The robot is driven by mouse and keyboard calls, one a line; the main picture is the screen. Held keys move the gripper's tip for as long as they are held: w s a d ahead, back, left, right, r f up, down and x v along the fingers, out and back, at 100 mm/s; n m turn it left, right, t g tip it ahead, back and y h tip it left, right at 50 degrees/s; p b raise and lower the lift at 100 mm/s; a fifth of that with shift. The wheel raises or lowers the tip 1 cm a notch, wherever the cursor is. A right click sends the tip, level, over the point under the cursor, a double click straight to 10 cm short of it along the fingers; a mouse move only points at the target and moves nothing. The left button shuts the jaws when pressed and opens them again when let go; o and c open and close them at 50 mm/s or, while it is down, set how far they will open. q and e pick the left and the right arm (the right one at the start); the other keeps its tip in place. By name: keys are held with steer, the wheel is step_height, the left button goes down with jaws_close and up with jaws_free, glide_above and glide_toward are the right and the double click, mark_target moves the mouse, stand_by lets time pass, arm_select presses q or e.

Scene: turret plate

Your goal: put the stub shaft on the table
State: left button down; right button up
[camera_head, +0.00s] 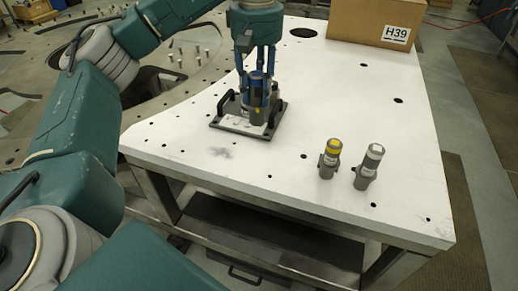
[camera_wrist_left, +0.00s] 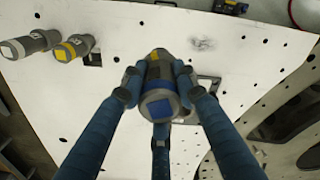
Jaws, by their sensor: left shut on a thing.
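My left gripper (camera_head: 258,84) points down over the white table (camera_head: 300,108), its blue fingers closed around a stub shaft (camera_head: 256,102). The held shaft is dark grey with a yellow patch. In the left wrist view the fingers of my left gripper (camera_wrist_left: 158,78) wrap the shaft (camera_wrist_left: 159,104), whose near end has a blue square. The shaft is upright over a dark plate with handles (camera_head: 222,124); I cannot tell whether its lower end touches the plate. My right gripper is not in view.
Two similar shafts stand near the table's front right, one yellow-topped (camera_head: 329,159) and one grey-topped (camera_head: 369,168). A cardboard box (camera_head: 370,20) marked H39 sits at the back. A large metal plate with holes (camera_head: 190,75) lies left. The table's middle right is clear.

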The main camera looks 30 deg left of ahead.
mark_target(257, 125)
arm_select(q)
step_height(257, 125, down, 4)
steer(key=shift+f+b, duration=0.25)
steer(key=shift+b, duration=0.1)
step_height(257, 125, down, 5)
steer(key=shift+s+f, duration=0.1)
steer(key=shift+f, duration=0.2)
step_height(257, 125, down, 4)
steer(key=shift+f+p, duration=0.2)
steer(key=shift+p, duration=0.45)
steer(key=shift+f, duration=0.15)
steer(key=c, duration=1.3)
jaws_free()
steer(key=shift+c, duration=0.2)
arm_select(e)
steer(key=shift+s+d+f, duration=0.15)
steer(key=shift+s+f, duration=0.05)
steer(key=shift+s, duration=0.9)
